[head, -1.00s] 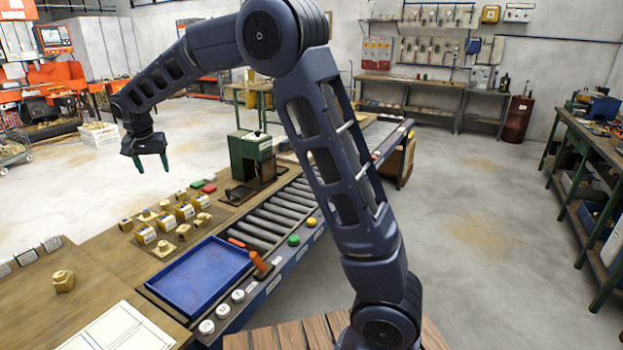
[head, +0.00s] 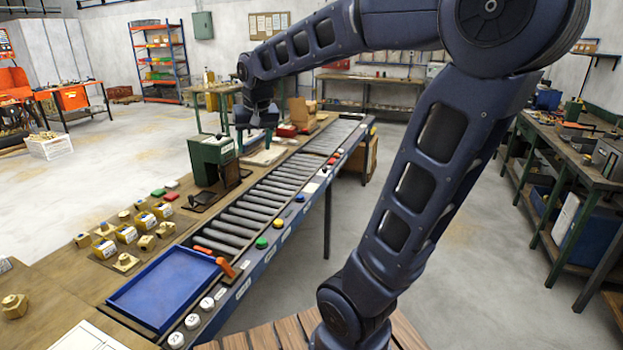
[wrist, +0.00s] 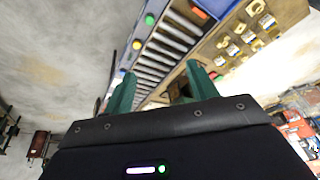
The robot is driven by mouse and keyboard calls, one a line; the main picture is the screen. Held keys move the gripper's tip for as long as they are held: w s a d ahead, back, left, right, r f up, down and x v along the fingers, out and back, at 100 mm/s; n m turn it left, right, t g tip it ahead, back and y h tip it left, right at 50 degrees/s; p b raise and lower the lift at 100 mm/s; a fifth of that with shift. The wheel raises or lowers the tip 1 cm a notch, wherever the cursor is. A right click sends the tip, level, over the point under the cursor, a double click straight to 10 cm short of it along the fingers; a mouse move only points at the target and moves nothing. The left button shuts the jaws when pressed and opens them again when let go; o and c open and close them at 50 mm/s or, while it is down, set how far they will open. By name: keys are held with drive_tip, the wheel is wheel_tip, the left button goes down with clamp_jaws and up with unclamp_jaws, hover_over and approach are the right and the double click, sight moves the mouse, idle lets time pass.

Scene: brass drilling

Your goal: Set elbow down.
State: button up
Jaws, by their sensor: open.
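My gripper (head: 256,138) is open over the far part of the bench, beyond the green press (head: 213,160). In the wrist view its two green fingers (wrist: 160,88) stand apart with nothing between them. Several small brass pieces (head: 126,233) sit on the wooden bench, some of them in yellow-and-white holders. One brass fitting (head: 14,306) stands apart at the near left. I cannot tell which brass piece is the elbow. The brass pieces also show in the wrist view (wrist: 254,8), far from the fingers.
A blue tray (head: 160,318) lies at the near end of the roller conveyor (head: 260,203). An orange-handled object (head: 226,267) lies beside it. Coloured buttons line the conveyor rail. A cardboard box (head: 304,112) and red items stand near the gripper. The floor to the right is clear.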

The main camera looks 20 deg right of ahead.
drive_tip(key=s+d+f, duration=0.3)
drive_tip(key=s+d, duration=0.2)
drive_tip(key=s, duration=0.2)
drive_tip(key=s+d+f, duration=0.3)
drive_tip(key=s+d, duration=0.2)
drive_tip(key=s, duration=0.3)
drive_tip(key=shift+s+d+t+h, duration=0.15)
drive_tip(key=shift+s+t+h, duration=0.15)
drive_tip(key=shift+t, duration=0.1)
